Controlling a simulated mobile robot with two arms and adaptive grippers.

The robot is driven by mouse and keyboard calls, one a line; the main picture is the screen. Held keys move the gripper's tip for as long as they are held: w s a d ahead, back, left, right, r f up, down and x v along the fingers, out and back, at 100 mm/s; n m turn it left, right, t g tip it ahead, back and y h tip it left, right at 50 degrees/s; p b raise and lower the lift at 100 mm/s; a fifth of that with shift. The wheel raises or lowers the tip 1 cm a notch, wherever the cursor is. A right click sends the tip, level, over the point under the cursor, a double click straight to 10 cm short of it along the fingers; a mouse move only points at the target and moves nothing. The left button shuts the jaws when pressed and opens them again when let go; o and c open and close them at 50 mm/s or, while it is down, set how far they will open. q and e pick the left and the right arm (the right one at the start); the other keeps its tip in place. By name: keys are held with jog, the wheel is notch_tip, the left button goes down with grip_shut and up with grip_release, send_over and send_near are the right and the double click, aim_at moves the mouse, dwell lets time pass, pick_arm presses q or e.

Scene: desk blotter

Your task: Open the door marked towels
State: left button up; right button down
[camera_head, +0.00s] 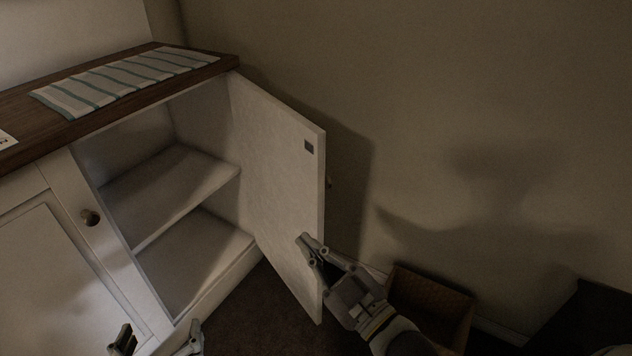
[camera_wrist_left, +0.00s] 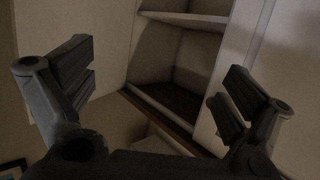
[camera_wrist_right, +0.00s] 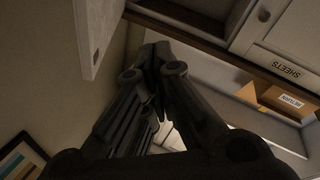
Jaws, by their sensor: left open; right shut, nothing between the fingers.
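A white cabinet door (camera_head: 275,165) stands wide open, swung out to the right, showing its inner face with a small dark square near the top. No towels marking shows on it; its outer face is turned away. A knob edge peeks past its free edge. Behind the opening are empty white shelves (camera_head: 170,190), also in the left wrist view (camera_wrist_left: 185,20). My right gripper (camera_head: 304,240) is shut and empty, in front of the door's inner face near the free edge; contact is unclear. My left gripper (camera_head: 158,342) is open and empty, low before the cabinet.
A closed door with a round knob (camera_head: 91,217) is left of the opening. A SHEETS label (camera_wrist_right: 286,71) shows in the right wrist view. A striped cloth (camera_head: 125,80) lies on the wooden top. A brown box (camera_head: 432,300) stands on the floor by the wall.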

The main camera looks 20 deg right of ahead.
aim_at(314, 192)
jog(key=w+d+r+n+g+y+p, duration=0.3)
jog(key=d+n+p, duration=0.4)
jog(key=n, duration=0.9)
pick_arm(q)
jog(key=s+a+f+g+y, duration=0.1)
jog(key=s+a+f+g, duration=0.2)
jog(key=s+f+g, duration=0.3)
jog(key=s+a+f+g+y, duration=0.2)
jog(key=s+f+g, duration=0.3)
jog(key=s+f, duration=0.5)
notch_tip(314, 192, down, 4)
jog(key=shift+s+a+r+n+g+p, duration=0.1)
jog(key=shift+s+a+n+g+p, duration=0.25)
jog(key=shift+a, duration=0.2)
pick_arm(e)
jog(key=shift+g+y, duration=0.3)
jog(key=shift+g, duration=0.1)
jog(key=w+a, duration=0.1)
jog(key=w, duration=0.4)
jog(key=w+a+f, duration=0.1)
jog(key=w, duration=0.2)
jog(key=shift+w+a, duration=0.3)
jog(key=shift+w, duration=0.05)
jog(key=shift+d, duration=0.1)
